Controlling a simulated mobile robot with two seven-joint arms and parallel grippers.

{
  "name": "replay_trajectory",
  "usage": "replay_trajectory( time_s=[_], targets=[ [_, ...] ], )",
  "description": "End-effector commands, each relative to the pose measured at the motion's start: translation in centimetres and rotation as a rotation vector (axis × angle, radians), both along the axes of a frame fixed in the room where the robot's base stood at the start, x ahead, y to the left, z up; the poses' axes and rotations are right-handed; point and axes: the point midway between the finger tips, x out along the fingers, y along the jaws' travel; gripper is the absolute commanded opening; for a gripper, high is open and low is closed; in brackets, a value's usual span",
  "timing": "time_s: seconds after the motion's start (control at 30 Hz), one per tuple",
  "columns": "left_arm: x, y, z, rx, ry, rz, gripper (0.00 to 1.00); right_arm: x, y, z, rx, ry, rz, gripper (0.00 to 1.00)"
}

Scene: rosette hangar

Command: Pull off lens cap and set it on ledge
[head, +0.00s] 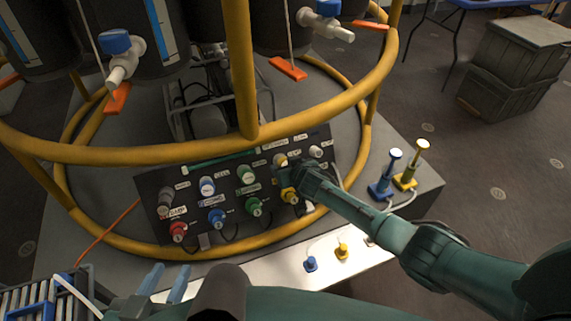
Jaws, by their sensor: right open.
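No part is plainly a lens cap in the head view. A small blue cap (311,264) and a small yellow cap (342,250) sit on the white ledge (285,272) at the front of the frame base. My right gripper (287,183) is open at the right part of the black panel (155,185), beside a yellow connector (289,195). Its fingers partly cover that area, and contact is unclear. My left gripper (166,283) is low at the left, with two blue fingers apart and nothing seen between them.
A yellow tubular frame (130,153) with an upright post surrounds the panel. Colored connectors and hanging cables crowd the panel. A blue post (382,188) and yellow post (405,181) stand at right. A rack (30,300) is at lower left. Crates (515,65) stand farther back.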

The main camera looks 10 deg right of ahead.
Motion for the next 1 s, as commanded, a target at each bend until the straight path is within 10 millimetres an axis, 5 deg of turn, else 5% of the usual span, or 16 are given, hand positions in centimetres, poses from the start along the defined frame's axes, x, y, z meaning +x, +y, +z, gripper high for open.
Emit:
replay_trajectory(
  time_s=[0.2,0.9,1.0],
  targets=[
    [0.0,0.01,-0.03,0.0,0.001,0.0,0.36,-0.02,0.03,-0.03,0.001,0.0,0.0,0.63],
    [0.02,0.03,-0.08,0.001,0.001,0.001,0.36,-0.02,-0.01,-0.04,0.001,0.001,-0.001,0.06],
    [0.01,0.03,-0.03,0.001,0.001,0.001,0.36,-0.04,-0.01,0.0,0.001,0.001,-0.001,0.04]
  ],
)
